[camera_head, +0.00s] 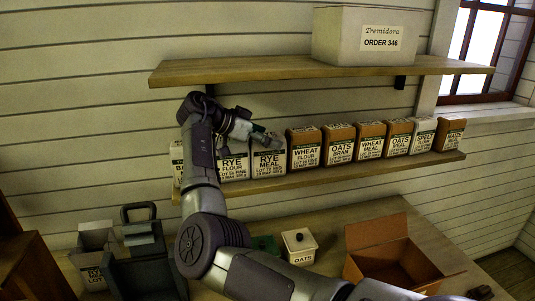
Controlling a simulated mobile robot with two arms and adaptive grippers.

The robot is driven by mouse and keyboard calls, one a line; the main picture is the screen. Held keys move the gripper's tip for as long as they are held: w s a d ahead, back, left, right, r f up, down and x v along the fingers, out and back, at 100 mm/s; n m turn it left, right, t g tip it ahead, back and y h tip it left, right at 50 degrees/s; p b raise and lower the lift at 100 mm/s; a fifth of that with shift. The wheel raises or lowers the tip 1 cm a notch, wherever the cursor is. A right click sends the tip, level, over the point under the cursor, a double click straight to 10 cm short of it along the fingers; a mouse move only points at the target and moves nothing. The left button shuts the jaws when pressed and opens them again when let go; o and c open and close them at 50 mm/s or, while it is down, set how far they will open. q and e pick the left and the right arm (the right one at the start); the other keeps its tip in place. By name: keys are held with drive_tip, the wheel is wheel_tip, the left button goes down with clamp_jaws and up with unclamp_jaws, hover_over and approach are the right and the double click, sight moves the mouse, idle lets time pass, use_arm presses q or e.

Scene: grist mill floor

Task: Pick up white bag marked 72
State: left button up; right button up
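Several labelled bags stand in a row on the lower shelf (330,178). The white ones are a partly hidden bag (177,172), a rye flour bag (236,171), a rye meal bag (268,167) and a spelt bag (422,139). Another white bag (93,276), with a partly covered rye label, stands low at the left. The lot numbers are too small to read, so I cannot tell which is marked 72. My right gripper (272,139) is at the top front of the rye meal bag. Its finger opening cannot be made out. My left gripper is out of view.
Brown bags (305,150) stand to the right in the row. An upper shelf (240,70) with a white order box (345,38) hangs above. The table below holds an open carton (395,262), an oats canister (299,247) and a grey machine (145,270).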

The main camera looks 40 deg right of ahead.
drive_tip(key=shift+c, duration=0.2)
clamp_jaws()
idle(0.4)
